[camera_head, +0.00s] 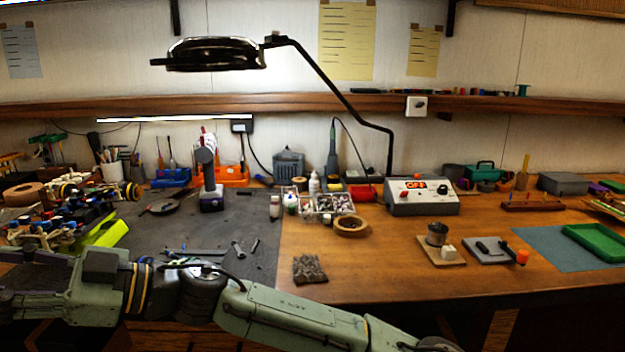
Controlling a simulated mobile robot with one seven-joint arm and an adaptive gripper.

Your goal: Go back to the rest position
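My green arm crosses the front of the bench low in the head view, from the bottom right to the left edge. It passes in front of the dark mat (255,222) and the bench's front edge. My gripper's fingers do not show; the arm runs out of the picture at the left. I see nothing held. An RC car with black and yellow wheels (75,205) sits at the left, beyond the arm, with its lower part hidden.
A lamp (215,53) on a bent black arm hangs over the bench. A power supply (422,196) stands at the centre right. A wooden bowl (350,225), a mesh block (309,269) and a green tray (597,241) lie on the bench. Bare wood is free at the front middle.

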